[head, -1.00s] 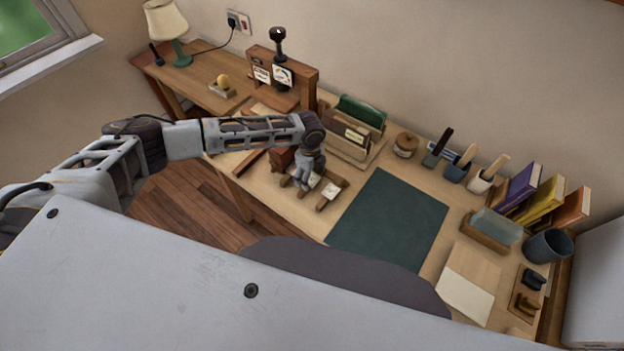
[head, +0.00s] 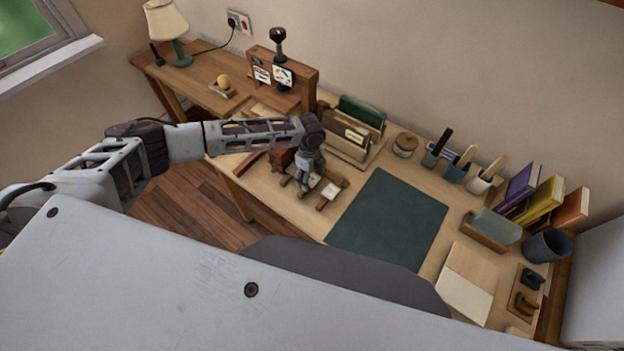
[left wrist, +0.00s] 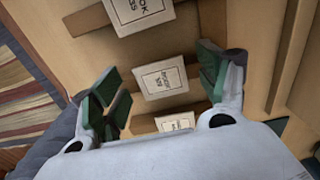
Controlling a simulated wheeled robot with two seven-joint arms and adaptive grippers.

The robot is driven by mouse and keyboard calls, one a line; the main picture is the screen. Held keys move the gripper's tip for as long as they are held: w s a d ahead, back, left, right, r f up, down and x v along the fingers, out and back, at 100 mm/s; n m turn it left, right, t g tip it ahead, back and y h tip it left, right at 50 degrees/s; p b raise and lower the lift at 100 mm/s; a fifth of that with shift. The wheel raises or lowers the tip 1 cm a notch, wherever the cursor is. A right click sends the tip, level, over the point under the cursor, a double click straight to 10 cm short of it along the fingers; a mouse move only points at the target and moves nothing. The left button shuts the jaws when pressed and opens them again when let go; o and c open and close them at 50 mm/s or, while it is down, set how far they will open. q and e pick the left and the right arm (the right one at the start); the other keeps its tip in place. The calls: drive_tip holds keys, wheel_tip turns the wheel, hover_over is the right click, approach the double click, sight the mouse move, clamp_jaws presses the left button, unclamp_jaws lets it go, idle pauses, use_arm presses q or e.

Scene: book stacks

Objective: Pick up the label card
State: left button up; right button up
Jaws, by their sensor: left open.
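Three white label cards with dark print show in the left wrist view, each on its own wooden strip: a top card (left wrist: 138,12), a middle card (left wrist: 164,79) and a lower card (left wrist: 175,122). In the head view a white card (head: 331,191) shows on a wooden piece at the desk's front edge, and my gripper partly hides the others. My left gripper (head: 303,184) is above these pieces. It also shows in the left wrist view (left wrist: 162,90), open, its green-padded fingers either side of the middle card and nothing gripped. My right gripper is out of view.
A dark green desk mat (head: 390,220) lies clear to the right. A wooden file rack (head: 350,138) stands behind the gripper. Several pots, books and a notepad (head: 468,280) fill the right end. A lamp (head: 168,25) stands far left.

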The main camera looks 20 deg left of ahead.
use_arm(q)
drive_tip(key=c, duration=0.7)
drive_tip(key=shift+r, duration=0.15)
drive_tip(key=shift+c, duration=0.2)
drive_tip(key=shift+w+r+b, duration=0.1)
drive_tip(key=shift+r+b, duration=0.15)
drive_tip(key=shift+b, duration=0.05)
wheel_tip(320, 180, up, 10)
drive_tip(key=shift+f, duration=0.15)
idle(0.5)
